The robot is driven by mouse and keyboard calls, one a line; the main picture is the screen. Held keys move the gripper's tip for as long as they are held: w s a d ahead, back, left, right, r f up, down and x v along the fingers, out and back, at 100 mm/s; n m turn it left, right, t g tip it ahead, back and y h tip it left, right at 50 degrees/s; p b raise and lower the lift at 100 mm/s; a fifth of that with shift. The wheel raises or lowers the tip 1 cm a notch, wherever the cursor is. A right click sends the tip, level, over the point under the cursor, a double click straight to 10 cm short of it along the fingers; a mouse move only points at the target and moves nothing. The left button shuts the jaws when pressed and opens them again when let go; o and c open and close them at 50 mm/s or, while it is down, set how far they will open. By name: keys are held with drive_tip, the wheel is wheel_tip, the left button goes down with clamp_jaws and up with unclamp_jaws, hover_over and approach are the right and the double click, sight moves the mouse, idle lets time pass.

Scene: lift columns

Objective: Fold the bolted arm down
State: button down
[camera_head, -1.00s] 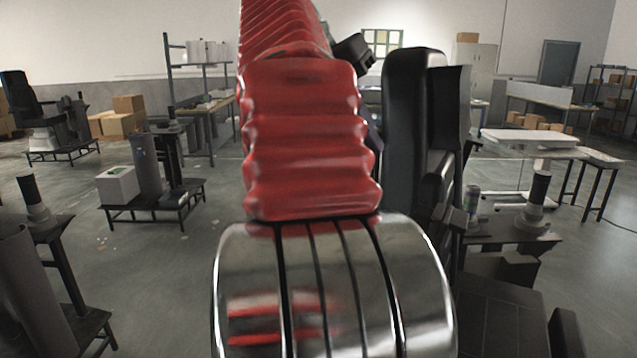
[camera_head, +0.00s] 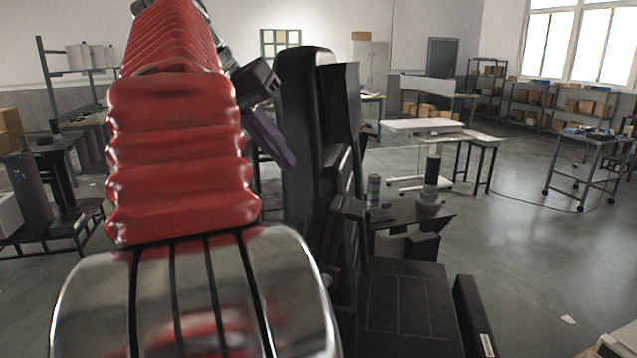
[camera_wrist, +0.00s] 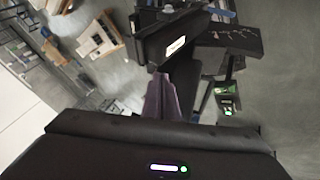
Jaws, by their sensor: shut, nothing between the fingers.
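A black seat unit stands right of my arm in the head view, with a tall padded back (camera_head: 305,130) and a flat dark seat (camera_head: 405,305). A narrow black upright piece (camera_head: 347,115) stands beside the back; I cannot tell for certain whether it is the bolted arm. A low black side piece (camera_head: 472,315) with a small label lies right of the seat. My gripper (camera_head: 284,157), with purplish fingers, is shut and empty, left of the back. In the wrist view, my gripper (camera_wrist: 161,82) points toward a black part with a white label (camera_wrist: 175,47). Contact is unclear.
A small dark table (camera_head: 400,212) with a can (camera_head: 374,190) and a grey post (camera_head: 431,180) stands behind the seat. A white-topped table (camera_head: 420,126) is farther back. A wheeled cart (camera_head: 590,150) is at right. Floor at right is mostly clear.

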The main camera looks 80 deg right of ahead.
sight(320, 202)
drive_tip(key=s+f, duration=0.1)
drive_tip(key=s+d+f, duration=0.1)
drive_tip(key=s+f, duration=0.1)
drive_tip(key=s+d+f, duration=0.1)
drive_tip(key=s+f, duration=0.1)
drive_tip(key=shift+f, duration=0.1)
drive_tip(key=shift+s+f, duration=0.15)
drive_tip(key=shift+s, duration=0.55)
